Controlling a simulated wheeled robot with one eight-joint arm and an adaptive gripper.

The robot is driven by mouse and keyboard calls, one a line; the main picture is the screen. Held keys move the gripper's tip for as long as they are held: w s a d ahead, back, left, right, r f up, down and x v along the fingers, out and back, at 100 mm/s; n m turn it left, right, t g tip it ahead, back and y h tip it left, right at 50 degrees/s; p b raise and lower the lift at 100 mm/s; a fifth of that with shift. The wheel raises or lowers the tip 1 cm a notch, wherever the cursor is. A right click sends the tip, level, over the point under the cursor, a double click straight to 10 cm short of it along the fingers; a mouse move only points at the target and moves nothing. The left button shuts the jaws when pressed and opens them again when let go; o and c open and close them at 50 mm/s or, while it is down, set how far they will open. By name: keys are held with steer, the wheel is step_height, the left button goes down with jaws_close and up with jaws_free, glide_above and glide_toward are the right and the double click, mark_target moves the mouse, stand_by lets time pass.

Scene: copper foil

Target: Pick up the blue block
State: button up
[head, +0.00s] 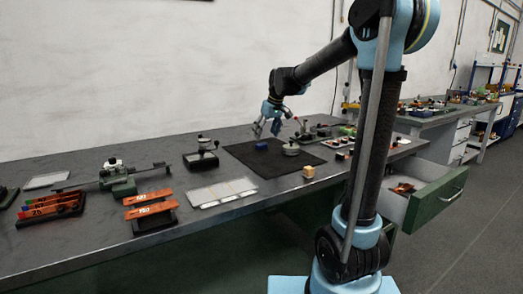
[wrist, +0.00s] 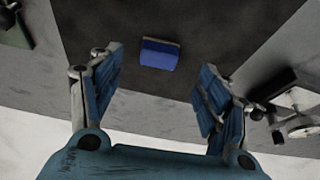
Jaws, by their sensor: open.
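The blue block (head: 261,146) lies on the black mat (head: 270,165) on the workbench in the head view. In the wrist view the blue block (wrist: 159,54) shows between and beyond my fingertips, on the dark mat (wrist: 130,20). My gripper (head: 267,130) is just above and behind the block in the head view. In the wrist view my gripper (wrist: 160,80) has its two fingers wide apart with nothing between them. The block is apart from both fingers.
A round metal piece (head: 290,149) sits right of the block on the mat. A small wooden cube (head: 308,172) stands at the mat's front edge. A small stand (head: 201,155) is left of the mat. An open green drawer (head: 433,197) juts out at the right.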

mark_target(262, 144)
steer(key=shift+w+x, duration=0.1)
steer(key=shift+x, duration=1.65)
steer(key=shift+w+x, duration=0.15)
steer(key=shift+x, duration=1.6)
steer(key=shift+a+r, duration=0.2)
steer(key=c, duration=1.2)
